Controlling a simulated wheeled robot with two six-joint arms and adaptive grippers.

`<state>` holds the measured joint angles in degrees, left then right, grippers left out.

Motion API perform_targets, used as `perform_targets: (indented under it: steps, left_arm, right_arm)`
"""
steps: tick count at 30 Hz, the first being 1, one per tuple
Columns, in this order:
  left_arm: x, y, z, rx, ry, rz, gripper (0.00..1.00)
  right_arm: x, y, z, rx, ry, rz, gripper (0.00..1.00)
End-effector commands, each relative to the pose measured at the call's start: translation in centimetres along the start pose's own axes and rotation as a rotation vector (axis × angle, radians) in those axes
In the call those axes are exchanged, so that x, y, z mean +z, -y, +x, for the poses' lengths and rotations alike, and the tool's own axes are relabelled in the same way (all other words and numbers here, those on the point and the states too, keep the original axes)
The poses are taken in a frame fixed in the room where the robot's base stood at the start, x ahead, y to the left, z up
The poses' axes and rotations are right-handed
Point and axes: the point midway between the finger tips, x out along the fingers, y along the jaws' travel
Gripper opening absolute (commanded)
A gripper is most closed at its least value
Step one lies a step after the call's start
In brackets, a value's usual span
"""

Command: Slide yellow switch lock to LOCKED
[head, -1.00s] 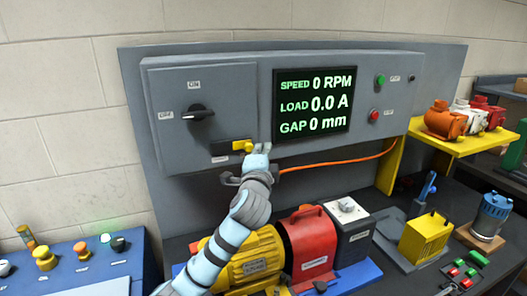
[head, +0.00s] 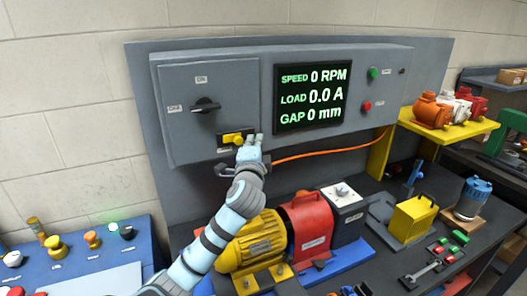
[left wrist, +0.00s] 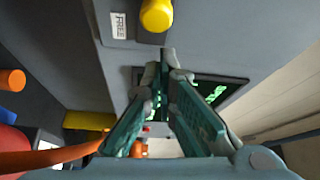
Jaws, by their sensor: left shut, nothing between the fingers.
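The yellow switch lock (head: 232,138) sits in a dark slot low on the grey control box, below the black rotary switch (head: 205,105). In the left wrist view its rounded yellow knob (left wrist: 156,15) shows at the top edge, with a white label reading FREE (left wrist: 118,25) beside it. My left gripper (head: 249,142) is just right of the yellow lock in the head view. Its fingers (left wrist: 166,62) are shut and empty, with the tips close to the knob; I cannot tell whether they touch it. The right gripper is out of view.
The display (head: 312,96) reads 0 RPM, 0.0 A and 0 mm. An orange cable (head: 325,153) runs right from below the box.

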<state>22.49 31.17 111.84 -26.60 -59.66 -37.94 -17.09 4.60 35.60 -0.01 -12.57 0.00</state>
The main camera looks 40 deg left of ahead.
Motion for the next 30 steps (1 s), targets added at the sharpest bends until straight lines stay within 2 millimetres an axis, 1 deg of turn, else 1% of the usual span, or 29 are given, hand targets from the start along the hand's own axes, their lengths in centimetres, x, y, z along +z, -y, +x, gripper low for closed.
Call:
perform_targets:
  steps: [1, 3, 9, 13, 15, 18, 30]
  left_arm:
    - [-0.6, 0.9, -0.1, -0.001, 0.005, -0.003, 0.00]
    - [-0.3, 0.4, -2.1, -0.006, 0.004, 0.000, 0.00]
    - [-0.3, 0.3, -6.9, -0.006, 0.004, -0.001, 0.00]
    - [-0.3, 0.4, -9.0, -0.005, 0.005, -0.001, 0.00]
    - [-0.3, 0.5, -9.7, -0.006, 0.006, -0.001, 0.00]
    - [-0.2, 0.5, -10.1, -0.006, 0.006, 0.000, 0.00]
    - [-0.2, 0.6, -10.1, -0.007, 0.006, 0.001, 0.00]
  right_arm:
    - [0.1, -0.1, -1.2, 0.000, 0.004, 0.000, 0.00]
    - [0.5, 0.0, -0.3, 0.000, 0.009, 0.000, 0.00]
    - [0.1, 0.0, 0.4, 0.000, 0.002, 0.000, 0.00]
    - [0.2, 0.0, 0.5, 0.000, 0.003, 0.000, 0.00]
    - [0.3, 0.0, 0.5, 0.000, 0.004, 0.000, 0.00]
    - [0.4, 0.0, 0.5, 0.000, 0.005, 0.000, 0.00]
    - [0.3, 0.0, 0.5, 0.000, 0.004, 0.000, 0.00]
